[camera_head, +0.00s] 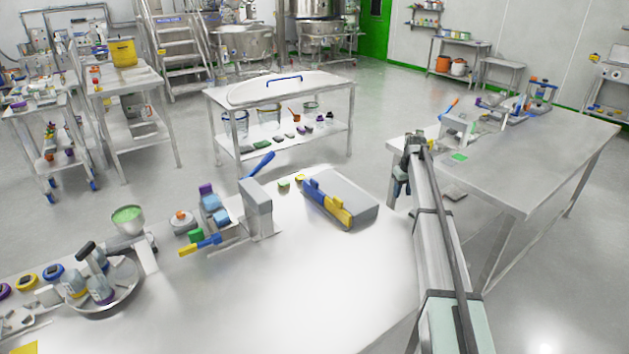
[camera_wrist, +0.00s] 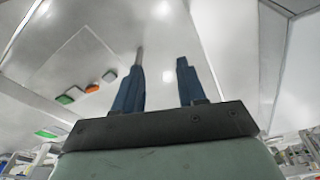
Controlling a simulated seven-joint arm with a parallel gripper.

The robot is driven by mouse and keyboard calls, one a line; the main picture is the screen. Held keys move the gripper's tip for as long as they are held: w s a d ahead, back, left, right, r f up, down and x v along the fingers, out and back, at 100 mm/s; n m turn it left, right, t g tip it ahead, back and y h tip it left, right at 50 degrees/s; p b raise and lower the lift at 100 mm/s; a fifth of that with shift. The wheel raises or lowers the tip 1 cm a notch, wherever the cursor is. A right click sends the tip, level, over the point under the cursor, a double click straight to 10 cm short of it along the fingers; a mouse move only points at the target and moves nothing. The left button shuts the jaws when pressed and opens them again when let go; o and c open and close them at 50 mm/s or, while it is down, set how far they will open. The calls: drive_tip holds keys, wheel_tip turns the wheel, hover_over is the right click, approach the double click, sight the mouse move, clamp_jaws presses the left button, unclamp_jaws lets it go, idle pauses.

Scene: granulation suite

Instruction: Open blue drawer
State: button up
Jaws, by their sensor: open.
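A grey box (camera_head: 352,193) lies on the near table, with a blue part (camera_head: 322,199) and a yellow part (camera_head: 333,210) along its left front side. I cannot tell for certain whether the blue part is the blue drawer's front; it looks closed against the box. My gripper (camera_head: 399,188) hangs to the right of the box, apart from it, beyond the table's right edge. In the wrist view its two blue fingers (camera_wrist: 161,62) are spread with nothing between them. No blue drawer can be made out in the wrist view.
Another steel table (camera_head: 530,165) is at right. The near table's front middle is clear.

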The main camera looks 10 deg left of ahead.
drive_tip(key=w+a+r+n+g, duration=0.1)
drive_tip(key=a+r, duration=0.3)
drive_tip(key=a, duration=0.4)
drive_tip(key=a+r+n, duration=0.1)
drive_tip(key=a+r, duration=0.3)
drive_tip(key=a, duration=0.5)
drive_tip(key=n+g, duration=0.1)
drive_tip(key=n, duration=0.1)
approach(314, 180)
wheel_tip(314, 180, down, 10)
drive_tip(key=shift+a+r, duration=0.15)
drive_tip(key=shift+r, duration=0.05)
clamp_jaws()
